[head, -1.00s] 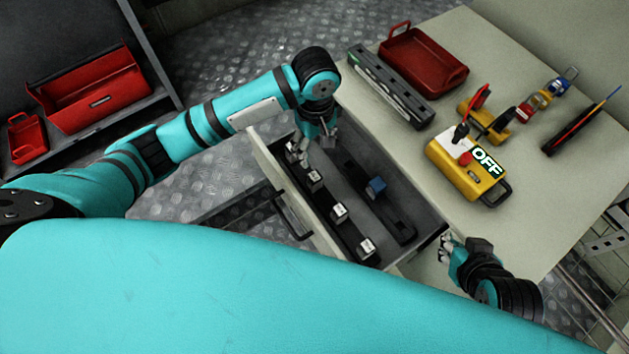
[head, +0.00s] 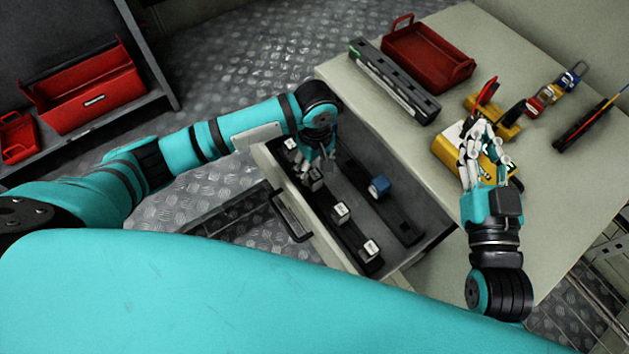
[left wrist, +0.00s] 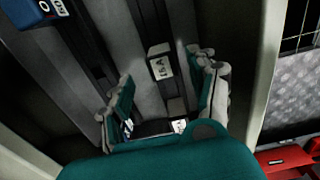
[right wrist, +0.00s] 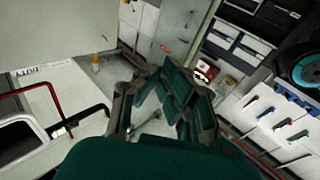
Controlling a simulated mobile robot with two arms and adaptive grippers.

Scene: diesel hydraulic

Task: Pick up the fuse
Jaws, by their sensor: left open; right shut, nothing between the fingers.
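Several small fuses with white tops stand in a row on a dark rail in the open drawer; the nearest are one fuse (head: 371,249) and another fuse (head: 340,211). A blue fuse (head: 379,186) stands on a second rail. My left gripper (head: 319,170) is open, pointing down into the drawer beside a fuse (head: 315,182) that it partly covers. In the left wrist view a fuse (left wrist: 160,63) lies beyond the open left fingers (left wrist: 158,88); contact cannot be told. My right gripper (head: 487,143) is shut and empty, in front of the yellow box (head: 446,147).
The drawer's front wall (head: 300,217) is close to my left gripper. On the bench stand a red tray (head: 430,55), a long grey case (head: 394,80), padlocks (head: 553,90) and screwdrivers (head: 590,118). A red toolbox (head: 92,98) is on a shelf at left.

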